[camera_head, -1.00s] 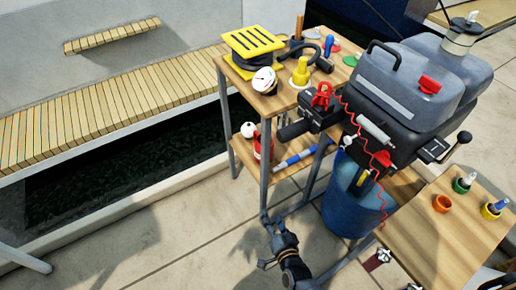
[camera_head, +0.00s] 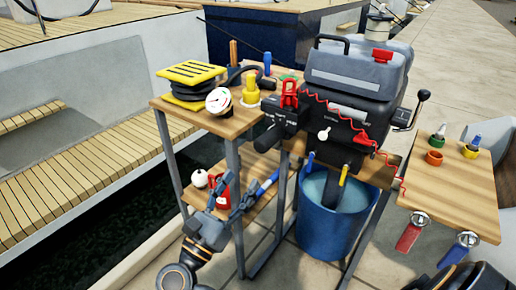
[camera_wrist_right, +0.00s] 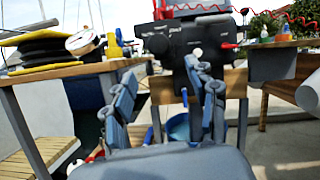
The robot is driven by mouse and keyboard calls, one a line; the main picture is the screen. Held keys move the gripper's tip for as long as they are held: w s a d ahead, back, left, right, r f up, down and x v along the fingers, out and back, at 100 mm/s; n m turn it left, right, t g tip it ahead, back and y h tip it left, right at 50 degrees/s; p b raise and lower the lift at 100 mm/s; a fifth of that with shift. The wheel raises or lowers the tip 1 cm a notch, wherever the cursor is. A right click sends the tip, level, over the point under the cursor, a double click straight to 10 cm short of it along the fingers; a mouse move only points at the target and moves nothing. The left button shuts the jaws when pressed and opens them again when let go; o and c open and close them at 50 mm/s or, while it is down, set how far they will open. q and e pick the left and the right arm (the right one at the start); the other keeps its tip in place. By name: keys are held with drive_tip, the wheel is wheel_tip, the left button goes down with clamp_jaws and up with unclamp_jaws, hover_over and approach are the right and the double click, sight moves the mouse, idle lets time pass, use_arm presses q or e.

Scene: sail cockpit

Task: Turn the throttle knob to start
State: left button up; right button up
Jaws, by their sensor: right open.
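The outboard motor (camera_head: 350,85) has a black cylindrical tiller grip (camera_head: 267,139) on its left and a small white knob (camera_head: 323,134) on its front. I cannot tell for sure which is the throttle knob. My right gripper (camera_head: 236,188) is open and empty, below and left of the grip, in front of the lower shelf. In the right wrist view, its two fingers (camera_wrist_right: 162,95) stand apart, with the motor (camera_wrist_right: 188,45), tiller grip (camera_wrist_right: 157,43) and white knob (camera_wrist_right: 197,53) beyond. My left gripper is not in view.
The left table (camera_head: 165,104) holds a yellow-topped black stack (camera_head: 190,82), a gauge (camera_head: 219,100) and a yellow fitting (camera_head: 251,92). A red bottle (camera_head: 222,190) is on the shelf behind my gripper. A blue bucket (camera_head: 325,225) stands below the motor. A wooden table (camera_head: 460,190) is at right.

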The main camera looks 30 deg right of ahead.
sight(259, 151)
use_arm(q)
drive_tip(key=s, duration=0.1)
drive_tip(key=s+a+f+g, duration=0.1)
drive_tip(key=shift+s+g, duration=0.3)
use_arm(e)
drive_tip(key=x, duration=1.2)
drive_tip(key=shift+w+d, duration=0.1)
drive_tip(key=shift+d, duration=0.05)
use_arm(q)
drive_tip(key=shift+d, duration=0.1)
use_arm(e)
drive_tip(key=c, duration=1.2)
